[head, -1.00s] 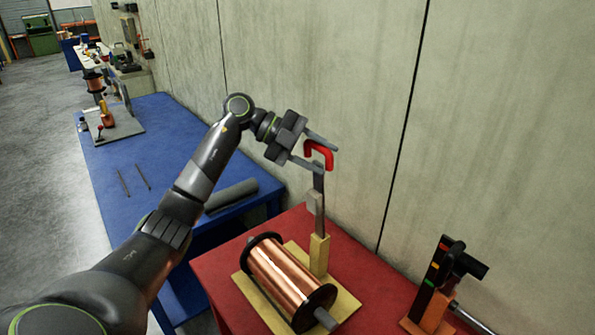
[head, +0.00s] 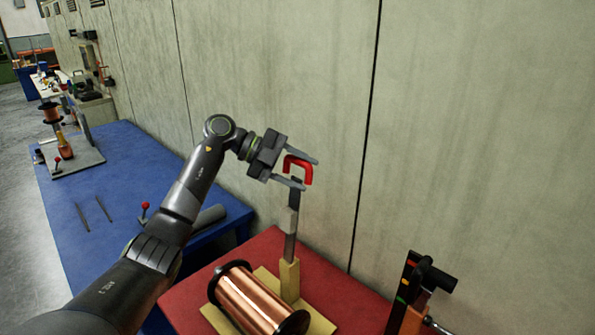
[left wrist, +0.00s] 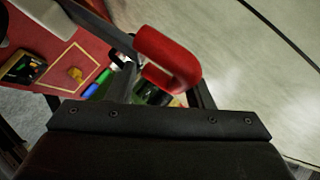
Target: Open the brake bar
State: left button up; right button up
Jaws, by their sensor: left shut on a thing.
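The brake bar (head: 291,222) is a grey bar with a red U-shaped handle (head: 291,161) at its top. It stands nearly upright above a wooden post (head: 289,279) beside a copper spool (head: 255,303) with black flanges. My left gripper (head: 310,174) is shut on the red handle, with one finger on either side of it. In the left wrist view the red handle (left wrist: 165,62) shows large between the fingers, and the lower bar is mostly hidden. My right gripper is not in view.
The spool's board stands on a red table (head: 180,307). A black and orange stand with coloured marks (head: 406,288) is at the right. A blue table (head: 95,240) with rods lies at the left. The concrete wall (head: 300,80) rises close behind the bar.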

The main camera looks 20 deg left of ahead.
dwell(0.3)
pick_arm(q)
jog(key=shift+a, duration=0.15)
jog(key=b+v, duration=0.5)
jog(key=v, duration=1.2)
jog(key=shift+r, duration=0.1)
jog(key=shift+w, duration=0.1)
